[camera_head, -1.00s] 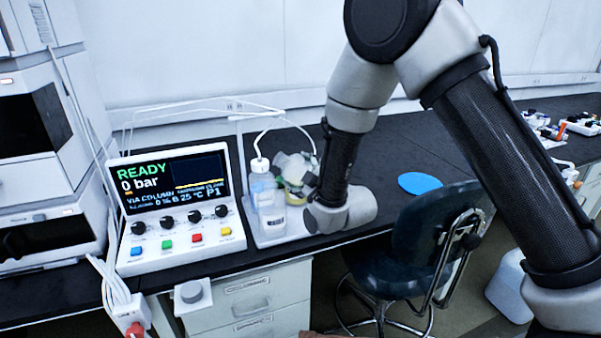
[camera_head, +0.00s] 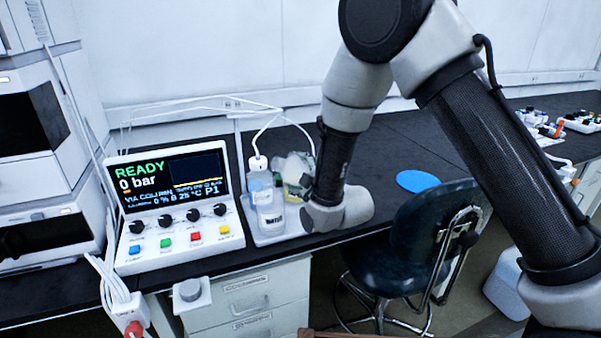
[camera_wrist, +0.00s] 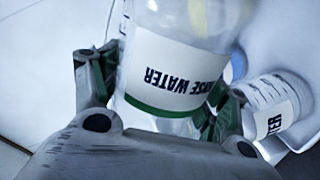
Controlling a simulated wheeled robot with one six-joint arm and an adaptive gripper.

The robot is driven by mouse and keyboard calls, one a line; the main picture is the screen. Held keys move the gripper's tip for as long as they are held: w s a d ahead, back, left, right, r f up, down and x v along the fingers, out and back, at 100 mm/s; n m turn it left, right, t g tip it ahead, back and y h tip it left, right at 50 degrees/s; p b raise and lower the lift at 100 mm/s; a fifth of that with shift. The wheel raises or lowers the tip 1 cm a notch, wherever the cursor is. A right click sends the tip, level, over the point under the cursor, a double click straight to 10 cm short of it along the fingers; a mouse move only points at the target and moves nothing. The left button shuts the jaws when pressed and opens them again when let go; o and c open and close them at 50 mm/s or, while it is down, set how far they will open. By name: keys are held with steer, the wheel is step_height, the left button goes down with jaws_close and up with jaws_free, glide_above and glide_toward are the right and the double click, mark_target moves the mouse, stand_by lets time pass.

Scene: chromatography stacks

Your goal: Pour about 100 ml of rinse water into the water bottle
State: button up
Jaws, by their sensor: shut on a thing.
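My gripper (camera_wrist: 160,92) is shut on the clear rinse water bottle (camera_wrist: 180,72), with one finger on each side. Its white label with a green band reads upside down in the wrist view. In the head view the rinse water bottle (camera_head: 295,168) looks tilted, partly hidden by my wrist. The water bottle (camera_head: 268,212) is clear with a white label and stands on a white tray, just left of the rinse water bottle. A labelled bottle ending in "ER" (camera_wrist: 272,108) shows at the right in the wrist view. I cannot see any stream or the bottle mouths clearly.
A white-capped bottle with tubing (camera_head: 258,163) stands behind the water bottle. The console (camera_head: 178,212) reading READY is close on the left. Dark bench is clear around the blue disc (camera_head: 418,181); a chair (camera_head: 435,235) stands in front.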

steer(key=shift+f, duration=0.25)
steer(key=shift+n, duration=0.4)
steer(key=shift+n+h, duration=0.3)
steer(key=shift+w+r, duration=0.1)
steer(key=shift+r, duration=0.1)
steer(key=shift+r+n, duration=0.3)
steer(key=shift+n, duration=0.2)
steer(key=shift+r+n+h, duration=0.3)
steer(key=shift+r+n, duration=0.1)
steer(key=shift+n, duration=0.1)
steer(key=shift+r+n, duration=0.4)
steer(key=shift+r, duration=0.05)
